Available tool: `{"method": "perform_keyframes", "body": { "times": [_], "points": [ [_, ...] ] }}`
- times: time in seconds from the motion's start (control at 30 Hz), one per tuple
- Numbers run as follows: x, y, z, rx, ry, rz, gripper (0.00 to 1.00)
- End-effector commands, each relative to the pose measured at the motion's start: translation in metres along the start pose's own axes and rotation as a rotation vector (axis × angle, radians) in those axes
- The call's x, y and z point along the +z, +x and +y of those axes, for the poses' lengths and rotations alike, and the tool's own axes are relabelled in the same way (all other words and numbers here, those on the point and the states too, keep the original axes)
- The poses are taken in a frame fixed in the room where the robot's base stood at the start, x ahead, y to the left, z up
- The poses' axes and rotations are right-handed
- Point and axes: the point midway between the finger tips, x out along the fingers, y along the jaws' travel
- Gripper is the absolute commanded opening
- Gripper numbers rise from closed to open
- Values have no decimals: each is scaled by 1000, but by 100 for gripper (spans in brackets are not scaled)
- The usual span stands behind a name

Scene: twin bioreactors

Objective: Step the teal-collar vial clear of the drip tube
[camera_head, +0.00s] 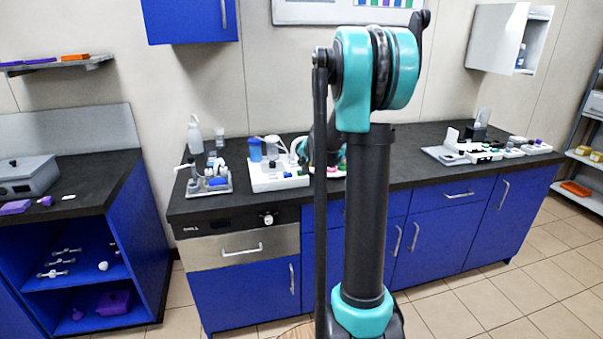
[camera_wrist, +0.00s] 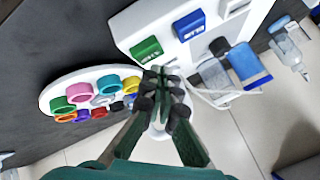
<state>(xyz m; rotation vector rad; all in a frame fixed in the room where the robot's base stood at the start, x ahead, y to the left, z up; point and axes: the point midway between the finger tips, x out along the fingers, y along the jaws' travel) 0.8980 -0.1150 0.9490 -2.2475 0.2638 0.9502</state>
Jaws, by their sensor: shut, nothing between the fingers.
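My gripper (camera_wrist: 163,80) is shut and empty in the wrist view, its fingertips over the gap between a white oval rack (camera_wrist: 52,92) and a white bioreactor base (camera_wrist: 125,32). A teal collar (camera_wrist: 108,83) sits in the rack among other coloured collars, left of the fingertips and apart from them. I cannot tell whether it belongs to the teal-collar vial. A thin pale tube (camera_wrist: 225,94), possibly the drip tube, runs right of my fingers. A whitish round thing (camera_wrist: 166,128) shows partly between the fingers.
The base bears a green block (camera_wrist: 146,48), a blue block (camera_wrist: 189,25) and a clear vessel with blue parts (camera_wrist: 246,64). The dark counter (camera_head: 410,174) holds a second white station (camera_head: 445,155) to the right. Bare counter lies between the stations.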

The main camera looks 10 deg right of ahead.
Motion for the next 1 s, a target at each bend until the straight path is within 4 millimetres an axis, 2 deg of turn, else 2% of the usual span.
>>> {"method": "perform_keyframes", "body": {
  "times": [0.33,0.8,1.0],
  "points": [
    [-2,-3,-2,0,0,0,0],
    [-23,-31,-23,0,0,0,0],
    [-26,-35,-26,0,0,0,0]
  ]
}}
